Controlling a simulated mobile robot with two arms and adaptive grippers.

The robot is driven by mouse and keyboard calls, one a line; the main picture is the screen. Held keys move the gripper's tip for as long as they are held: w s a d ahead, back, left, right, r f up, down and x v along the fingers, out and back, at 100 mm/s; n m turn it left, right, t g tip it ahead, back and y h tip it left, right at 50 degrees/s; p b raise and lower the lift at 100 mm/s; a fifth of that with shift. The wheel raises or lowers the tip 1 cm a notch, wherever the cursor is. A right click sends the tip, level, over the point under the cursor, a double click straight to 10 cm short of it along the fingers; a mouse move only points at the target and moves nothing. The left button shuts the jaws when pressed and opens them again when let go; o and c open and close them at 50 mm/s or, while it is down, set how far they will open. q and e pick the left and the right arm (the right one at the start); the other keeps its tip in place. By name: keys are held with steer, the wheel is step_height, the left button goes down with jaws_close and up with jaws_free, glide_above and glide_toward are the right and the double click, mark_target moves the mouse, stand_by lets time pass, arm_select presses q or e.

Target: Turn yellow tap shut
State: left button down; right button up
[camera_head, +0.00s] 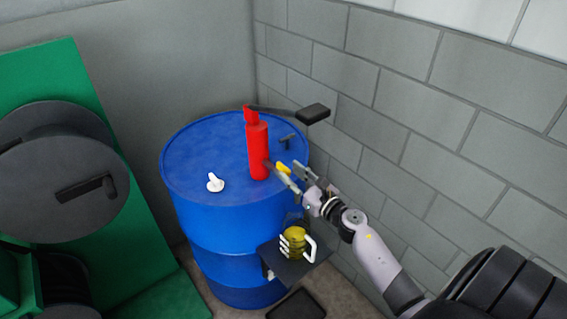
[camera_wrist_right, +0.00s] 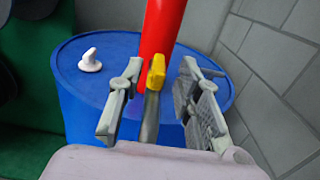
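The yellow tap (camera_wrist_right: 156,72) has a small yellow handle above a grey stem in the right wrist view. It stands in front of the red cylinder (camera_wrist_right: 160,25). In the head view the tap (camera_head: 284,168) is a small yellow piece beside the red cylinder (camera_head: 258,150), partly hidden by my gripper. My right gripper (camera_wrist_right: 161,68) is open, with one finger on each side of the tap. A gap shows between the handle and the right finger; the left finger is closer, and contact is unclear. It also shows in the head view (camera_head: 284,170). My left gripper is not in view.
A blue drum (camera_head: 200,155) stands in the corner by a grey block wall (camera_head: 420,110). A white knob (camera_head: 215,182) sits on its top. A black-ended lever (camera_head: 312,113) extends from the red cylinder. A dark ledge (camera_head: 275,265) carries a yellow object (camera_head: 293,240). Green machinery (camera_head: 50,65) stands left.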

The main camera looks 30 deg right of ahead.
mark_target(290, 172)
steer(key=shift+w+a, duration=0.2)
steer(key=shift+w, duration=2.05)
steer(key=shift+c, duration=0.6)
jaws_close()
